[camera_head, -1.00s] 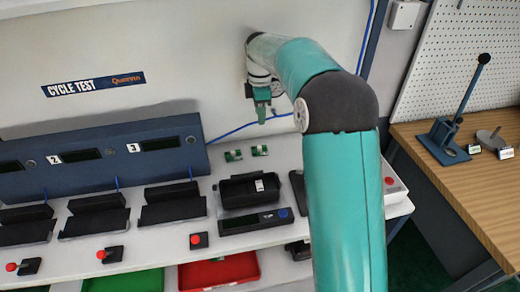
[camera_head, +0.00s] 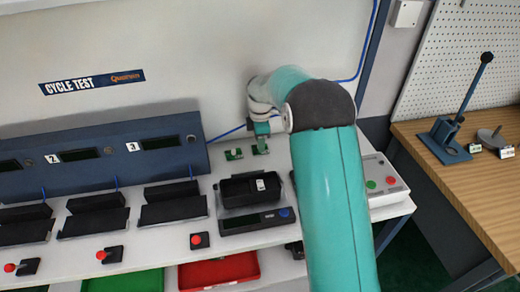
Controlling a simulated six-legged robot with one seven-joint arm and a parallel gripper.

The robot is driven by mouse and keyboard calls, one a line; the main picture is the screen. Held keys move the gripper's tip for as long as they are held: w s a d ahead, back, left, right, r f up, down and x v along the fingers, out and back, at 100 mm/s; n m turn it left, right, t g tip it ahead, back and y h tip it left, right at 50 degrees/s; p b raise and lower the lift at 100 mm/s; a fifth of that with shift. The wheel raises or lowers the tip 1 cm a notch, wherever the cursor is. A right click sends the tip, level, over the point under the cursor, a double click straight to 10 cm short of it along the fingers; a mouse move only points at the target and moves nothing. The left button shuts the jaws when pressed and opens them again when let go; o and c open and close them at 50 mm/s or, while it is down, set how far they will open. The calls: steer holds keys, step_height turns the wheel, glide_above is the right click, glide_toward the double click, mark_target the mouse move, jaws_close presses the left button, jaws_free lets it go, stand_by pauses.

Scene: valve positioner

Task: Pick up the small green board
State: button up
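Two small green boards lie on the white bench top behind the black bin. The left board (camera_head: 234,154) is fully in view and apart from my gripper. The right board (camera_head: 260,149) is directly below my gripper (camera_head: 261,140) and partly covered by it. My gripper points down, with its tips at or just above the right board. I cannot tell whether it touches the board, or whether its fingers are open or shut.
A black bin (camera_head: 249,187) stands in front of the boards, with a dark scale-like device (camera_head: 256,221) before it. The blue test panel (camera_head: 120,155) stands to the left. A control box (camera_head: 382,180) with red and green buttons is to the right. A blue cable runs behind.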

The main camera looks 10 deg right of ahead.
steer(key=shift+f, duration=0.5)
jaws_close()
